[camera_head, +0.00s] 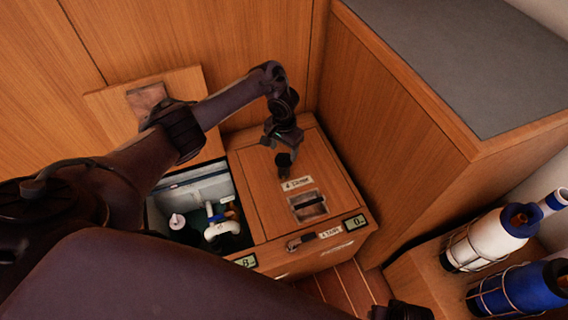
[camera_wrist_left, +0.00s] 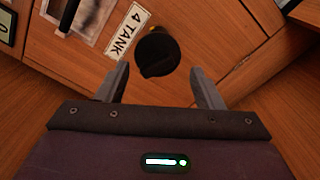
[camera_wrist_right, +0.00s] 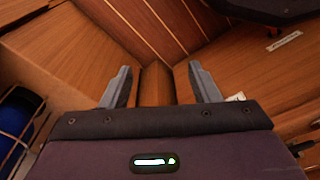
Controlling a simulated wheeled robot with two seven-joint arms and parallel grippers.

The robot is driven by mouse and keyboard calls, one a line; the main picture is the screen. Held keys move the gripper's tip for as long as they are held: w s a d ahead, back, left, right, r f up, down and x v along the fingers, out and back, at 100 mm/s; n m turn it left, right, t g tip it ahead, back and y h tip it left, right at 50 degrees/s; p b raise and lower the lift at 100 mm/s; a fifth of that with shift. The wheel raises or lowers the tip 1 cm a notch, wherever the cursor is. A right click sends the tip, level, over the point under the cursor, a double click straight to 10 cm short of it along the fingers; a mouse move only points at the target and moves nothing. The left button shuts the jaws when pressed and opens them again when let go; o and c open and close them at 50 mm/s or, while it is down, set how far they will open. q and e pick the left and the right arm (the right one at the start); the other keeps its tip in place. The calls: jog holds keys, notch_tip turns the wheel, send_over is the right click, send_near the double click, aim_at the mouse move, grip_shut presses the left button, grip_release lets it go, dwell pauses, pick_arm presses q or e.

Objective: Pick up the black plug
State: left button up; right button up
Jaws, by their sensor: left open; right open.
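The black plug (camera_wrist_left: 158,52) is a dark round piece on the wooden panel, beside the "4 TANK" label (camera_wrist_left: 126,31) in the left wrist view. My left gripper (camera_wrist_left: 160,78) is open, with the plug just ahead of the gap between its fingers and apart from both. In the head view my left gripper (camera_head: 284,150) hangs over the wooden lid, and I cannot clearly separate the plug from it there. My right gripper (camera_wrist_right: 160,78) is open and empty, facing wooden panels and floor in the right wrist view.
An open compartment (camera_head: 158,214) with white pipework (camera_head: 221,230) lies left of the lid. A recessed latch (camera_head: 308,206) and small displays (camera_head: 355,221) are nearby. A tall wooden cabinet (camera_head: 395,150) bounds the right.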

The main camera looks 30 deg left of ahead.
aim_at(284, 157)
pick_arm(q)
jog(key=f+b, duration=0.1)
jog(key=f, duration=0.1)
jog(key=f+b, duration=0.1)
jog(key=f, duration=0.2)
jog(key=shift+s+d+f, duration=0.15)
jog(key=shift+s+f, duration=0.05)
jog(key=shift+f, duration=0.2)
pick_arm(e)
notch_tip(284, 157, up, 8)
jog(key=shift+a, duration=0.45)
pick_arm(q)
jog(key=c, duration=0.9)
